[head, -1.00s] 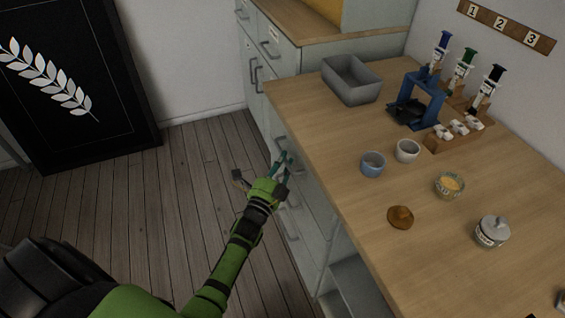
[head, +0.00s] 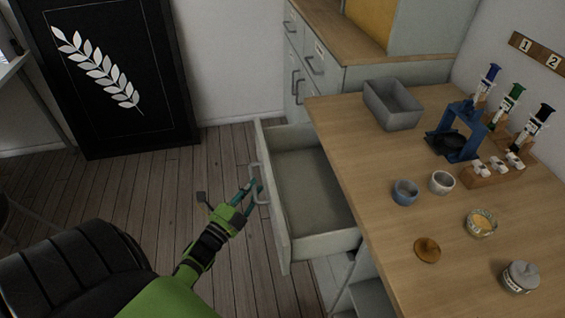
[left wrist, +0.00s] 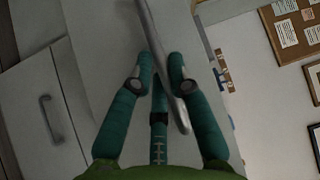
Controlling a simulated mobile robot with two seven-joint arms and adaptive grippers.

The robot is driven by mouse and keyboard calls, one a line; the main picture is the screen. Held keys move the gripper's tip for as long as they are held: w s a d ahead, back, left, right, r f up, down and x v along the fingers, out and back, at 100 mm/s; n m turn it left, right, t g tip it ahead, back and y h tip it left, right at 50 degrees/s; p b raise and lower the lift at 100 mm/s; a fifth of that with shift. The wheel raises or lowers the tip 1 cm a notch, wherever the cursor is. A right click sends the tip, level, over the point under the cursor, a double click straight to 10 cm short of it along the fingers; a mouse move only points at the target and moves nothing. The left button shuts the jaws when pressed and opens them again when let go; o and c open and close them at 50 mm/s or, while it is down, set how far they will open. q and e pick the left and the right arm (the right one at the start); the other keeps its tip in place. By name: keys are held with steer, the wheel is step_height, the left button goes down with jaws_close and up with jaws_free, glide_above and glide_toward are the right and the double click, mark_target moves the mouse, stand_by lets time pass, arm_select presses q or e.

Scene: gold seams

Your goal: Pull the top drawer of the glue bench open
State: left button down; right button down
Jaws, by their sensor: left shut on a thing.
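The top drawer (head: 312,190) of the glue bench (head: 385,225) stands pulled well out, and its inside looks empty. Its bar handle (head: 257,182) is on the front panel. My left gripper (head: 250,190) is at that handle, its green arm reaching in from below left. In the left wrist view the teal fingers (left wrist: 161,75) are shut on the metal handle (left wrist: 168,85), which passes between them. My right gripper is not in view.
On the bench top are a grey bin (head: 393,104), a blue press (head: 460,132), a rack of syringes (head: 508,108), small cups (head: 405,192), a brown lid (head: 427,250) and a lidded jar (head: 520,276). A cabinet (head: 318,62) stands behind. The floor left of the drawer is clear.

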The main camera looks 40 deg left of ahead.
arm_select(q)
steer(key=s+a, duration=0.5)
steer(key=s, duration=0.1)
steer(key=shift+s+a, duration=0.25)
steer(key=shift+a, duration=0.15)
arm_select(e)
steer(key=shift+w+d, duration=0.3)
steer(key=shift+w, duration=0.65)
arm_select(q)
steer(key=c, duration=1.4)
jaws_free()
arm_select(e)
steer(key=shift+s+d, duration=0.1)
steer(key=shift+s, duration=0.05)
arm_select(q)
steer(key=s, duration=0.4)
steer(key=s+f, duration=0.1)
steer(key=s, duration=0.7)
steer(key=shift+d+f, duration=0.3)
steer(key=shift+d, duration=0.1)
steer(key=shift+w+f, duration=0.1)
